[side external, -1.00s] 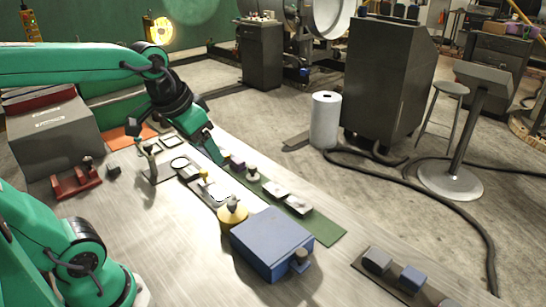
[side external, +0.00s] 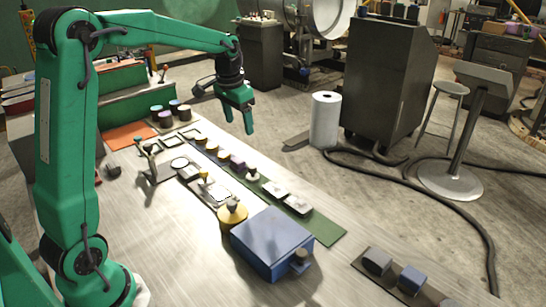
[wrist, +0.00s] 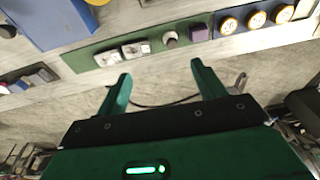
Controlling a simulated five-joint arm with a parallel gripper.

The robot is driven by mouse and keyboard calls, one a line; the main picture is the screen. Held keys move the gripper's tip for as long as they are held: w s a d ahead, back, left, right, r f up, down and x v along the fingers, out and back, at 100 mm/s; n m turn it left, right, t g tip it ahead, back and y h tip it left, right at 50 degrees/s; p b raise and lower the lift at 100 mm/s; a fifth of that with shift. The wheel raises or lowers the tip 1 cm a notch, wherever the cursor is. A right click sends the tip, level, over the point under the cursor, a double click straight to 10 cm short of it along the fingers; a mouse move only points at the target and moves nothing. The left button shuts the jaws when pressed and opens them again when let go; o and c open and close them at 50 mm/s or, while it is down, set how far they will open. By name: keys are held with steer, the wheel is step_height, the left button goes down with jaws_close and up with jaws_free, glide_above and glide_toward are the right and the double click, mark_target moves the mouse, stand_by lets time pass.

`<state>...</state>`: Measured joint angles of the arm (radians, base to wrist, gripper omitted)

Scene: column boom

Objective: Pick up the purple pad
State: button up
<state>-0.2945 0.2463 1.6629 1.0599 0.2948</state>
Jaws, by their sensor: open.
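The purple pad is a small purple block (side external: 238,163) in the row along the green strip (side external: 326,233) on the bench. My gripper (side external: 239,124) is open and empty, held in the air above the bench's far edge, apart from the pad. In the wrist view its two fingers (wrist: 158,75) are spread wide with floor showing between them. The pad lies beyond the right finger's tip.
A blue box (side external: 270,240) and a yellow knobbed piece (side external: 232,212) stand in front. A white roll (side external: 325,120) stands on the floor behind.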

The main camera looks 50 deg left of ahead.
steer(key=w+a+f+g, duration=0.1)
steer(key=w+a+f, duration=0.3)
steer(key=a+f, duration=0.2)
steer(key=g, duration=0.1)
glide_above(238, 160)
steer(key=shift+h, duration=0.3)
step_height(238, 160, down, 7)
steer(key=shift+a+f, duration=0.1)
steer(key=shift+f, duration=1.4)
steer(key=shift+f, duration=2.55)
steer(key=c, duration=1.1)
